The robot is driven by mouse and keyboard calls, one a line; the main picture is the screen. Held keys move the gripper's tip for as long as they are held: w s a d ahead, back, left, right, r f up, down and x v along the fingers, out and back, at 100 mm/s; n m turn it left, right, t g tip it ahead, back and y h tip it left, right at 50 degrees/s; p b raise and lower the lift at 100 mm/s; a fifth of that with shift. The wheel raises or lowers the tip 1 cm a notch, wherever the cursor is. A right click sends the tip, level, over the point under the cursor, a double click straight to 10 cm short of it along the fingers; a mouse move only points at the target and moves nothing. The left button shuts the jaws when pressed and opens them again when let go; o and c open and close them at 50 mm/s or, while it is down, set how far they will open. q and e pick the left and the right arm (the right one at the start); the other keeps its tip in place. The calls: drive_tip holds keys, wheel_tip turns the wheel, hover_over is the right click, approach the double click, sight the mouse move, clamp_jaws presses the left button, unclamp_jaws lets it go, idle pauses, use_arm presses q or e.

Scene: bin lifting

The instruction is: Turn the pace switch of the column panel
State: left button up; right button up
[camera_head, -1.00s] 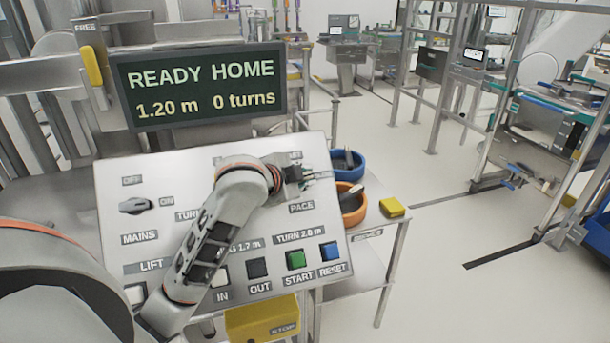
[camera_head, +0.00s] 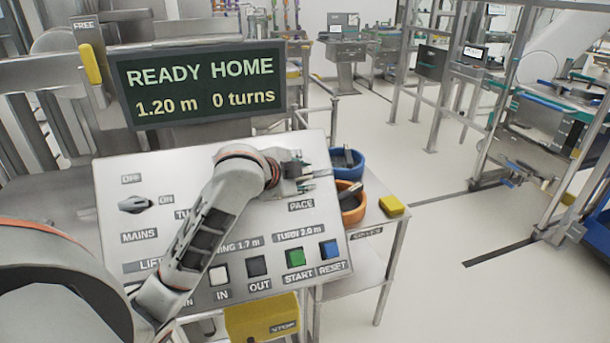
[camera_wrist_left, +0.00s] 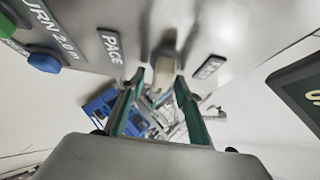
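The pace switch (camera_wrist_left: 164,68) is a pale knob on the grey column panel (camera_head: 120,200), beside the PACE label (camera_wrist_left: 111,46). In the head view my gripper hides it. My left gripper (camera_head: 318,174) is at the panel's upper right, above the PACE label. In the left wrist view its two green-edged fingers (camera_wrist_left: 160,84) stand apart, one on each side of the knob. They look open, with a small gap at the left finger; contact cannot be made out clearly. My right gripper is in neither view.
The mains switch (camera_head: 136,205) is at the panel's left. White, black, green START (camera_head: 295,258) and blue RESET (camera_head: 330,250) buttons line its lower edge. A display (camera_head: 200,88) stands behind, reading READY HOME. Blue (camera_head: 348,162) and orange bowls and a yellow block (camera_head: 391,205) sit at right.

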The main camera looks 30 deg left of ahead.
use_arm(q)
drive_tip(key=v, duration=0.7)
drive_tip(key=shift+s+r, duration=0.15)
drive_tip(key=shift+s, duration=0.05)
idle(0.6)
